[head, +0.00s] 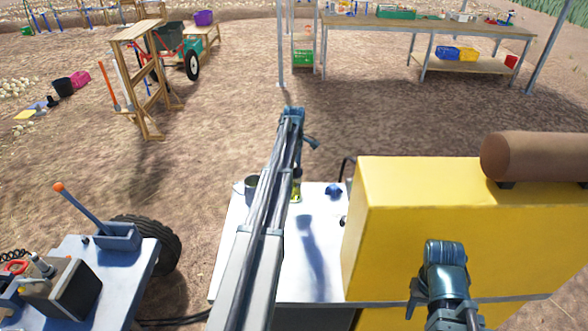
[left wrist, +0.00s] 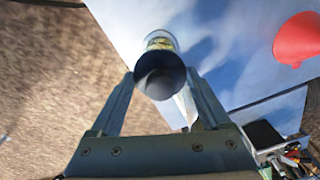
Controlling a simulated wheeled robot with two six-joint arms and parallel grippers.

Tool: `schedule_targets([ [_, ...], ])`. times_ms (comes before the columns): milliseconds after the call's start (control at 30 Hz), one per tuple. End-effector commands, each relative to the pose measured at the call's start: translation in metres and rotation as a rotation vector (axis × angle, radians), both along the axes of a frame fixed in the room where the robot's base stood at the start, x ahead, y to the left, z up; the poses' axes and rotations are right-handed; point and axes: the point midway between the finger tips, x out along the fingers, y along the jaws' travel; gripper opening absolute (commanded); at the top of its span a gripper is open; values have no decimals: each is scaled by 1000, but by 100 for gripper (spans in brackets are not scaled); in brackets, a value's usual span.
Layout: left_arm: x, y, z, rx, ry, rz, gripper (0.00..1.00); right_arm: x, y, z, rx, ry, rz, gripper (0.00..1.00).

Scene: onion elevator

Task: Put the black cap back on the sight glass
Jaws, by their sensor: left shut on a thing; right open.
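My left gripper (left wrist: 162,84) is shut on the black cap (left wrist: 160,76), which shows round and dark between the two fingers in the left wrist view. The sight glass (left wrist: 160,42), clear with a yellowish content, stands right behind the cap in that view, and the two overlap. I cannot tell whether the cap is seated on the glass or just above it.
The white top (head: 318,270) holds a dark mug (head: 251,187) and a small blue item (head: 333,190). A yellow housing (head: 440,220) bounds it on the right. A red object (left wrist: 298,40) shows in the left wrist view. A blue cart (head: 110,265) stands left.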

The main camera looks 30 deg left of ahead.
Motion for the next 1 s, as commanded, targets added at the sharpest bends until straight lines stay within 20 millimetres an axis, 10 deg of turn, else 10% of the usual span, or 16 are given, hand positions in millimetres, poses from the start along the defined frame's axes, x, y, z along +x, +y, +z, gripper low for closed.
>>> schedule_targets([
  [300,0,0,0,0,0,0,25,0,0,0,0,0,0,50],
  [333,0,0,0,0,0,0,86,0,0,0,0,0,0,50],
  [400,0,0,0,0,0,0,99,0,0,0,0,0,0,50],
  [1000,0,0,8,0,0,0,100,0,0,8,0,0,0,50],
])
